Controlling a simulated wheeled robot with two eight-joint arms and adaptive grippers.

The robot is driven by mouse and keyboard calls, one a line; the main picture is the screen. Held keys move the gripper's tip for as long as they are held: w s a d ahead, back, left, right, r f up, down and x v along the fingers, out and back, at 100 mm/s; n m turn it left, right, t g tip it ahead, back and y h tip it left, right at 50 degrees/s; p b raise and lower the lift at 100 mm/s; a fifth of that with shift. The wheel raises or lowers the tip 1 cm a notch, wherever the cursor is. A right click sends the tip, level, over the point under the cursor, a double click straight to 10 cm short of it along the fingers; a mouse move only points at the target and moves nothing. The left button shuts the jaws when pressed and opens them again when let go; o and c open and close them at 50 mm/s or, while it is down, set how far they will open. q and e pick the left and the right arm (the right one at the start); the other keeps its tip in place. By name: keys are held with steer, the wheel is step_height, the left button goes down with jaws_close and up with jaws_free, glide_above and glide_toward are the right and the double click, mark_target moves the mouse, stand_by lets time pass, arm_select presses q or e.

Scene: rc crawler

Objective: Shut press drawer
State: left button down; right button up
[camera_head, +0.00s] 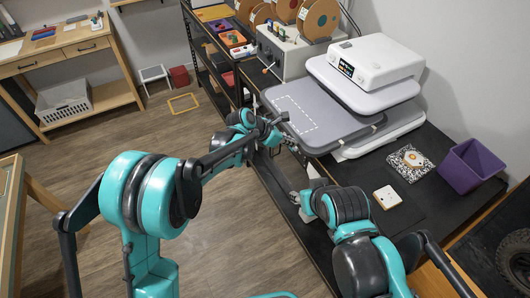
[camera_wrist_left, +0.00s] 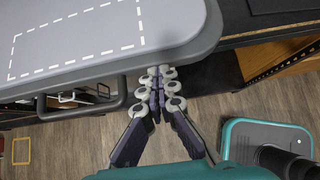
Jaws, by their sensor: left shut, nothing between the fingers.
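The white heat press (camera_head: 375,60) stands on the dark bench. Its drawer, a grey platen with a dashed white rectangle (camera_head: 315,108), sticks out toward the bench's front edge. In the left wrist view the drawer's grey edge (camera_wrist_left: 190,50) crosses the top, with a dark bar handle (camera_wrist_left: 82,112) below it. My left gripper (camera_head: 275,122) is at the drawer's front edge. In its wrist view, its closed fingertips (camera_wrist_left: 158,78) are right of the handle, empty, at the edge; I cannot tell whether they touch. My right gripper (camera_head: 302,205) is low by the bench front, its fingers unclear.
A purple bin (camera_head: 470,165), a patterned square (camera_head: 411,163) and a white square tile (camera_head: 387,197) lie right of the press. A grey box with knobs (camera_head: 290,50) and spools stand behind left. Wooden floor (camera_head: 215,250) is open in front of the bench.

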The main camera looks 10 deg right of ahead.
mark_target(328, 125)
arm_select(q)
steer(key=w+d, duration=0.1)
steer(key=d, duration=0.4)
steer(key=w+d, duration=0.2)
steer(key=d, duration=0.3)
steer(key=w+d, duration=0.2)
steer(key=d, duration=0.3)
steer(key=shift+d, duration=0.25)
steer(key=shift+r, duration=0.1)
